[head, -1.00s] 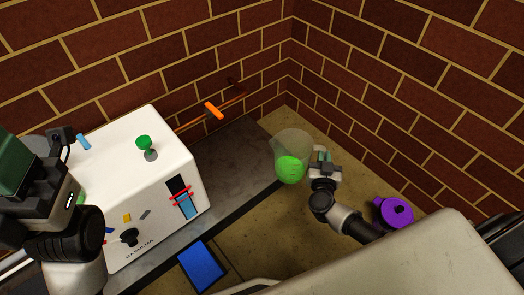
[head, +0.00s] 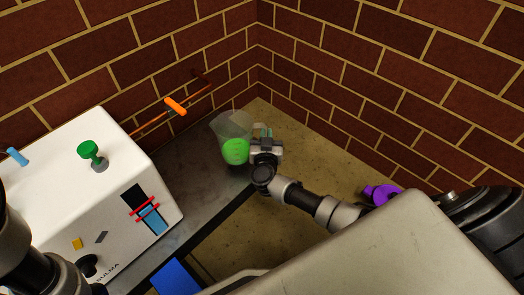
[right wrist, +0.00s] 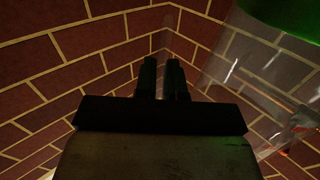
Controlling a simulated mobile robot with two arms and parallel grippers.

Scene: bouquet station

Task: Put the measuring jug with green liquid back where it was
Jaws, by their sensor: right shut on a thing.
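The measuring jug with green liquid (head: 235,148) is in the middle of the head view, clear-walled and roughly upright. It shows over the far right end of the grey counter (head: 190,177); I cannot tell whether it touches the top. My right gripper (head: 264,133) is at the jug's right side, shut on it. In the right wrist view, the fingers (right wrist: 164,78) are close together and the jug's clear wall (right wrist: 255,65) is at the right, with green at the top. What lies between the fingers is hard to see. My left gripper is out of view.
A white machine (head: 95,190) with a green knob (head: 90,151) stands on the counter at the left. An orange-handled lever (head: 175,106) is by the brick wall behind. A blue pad (head: 176,278) is in front. A purple object (head: 383,194) lies at the right.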

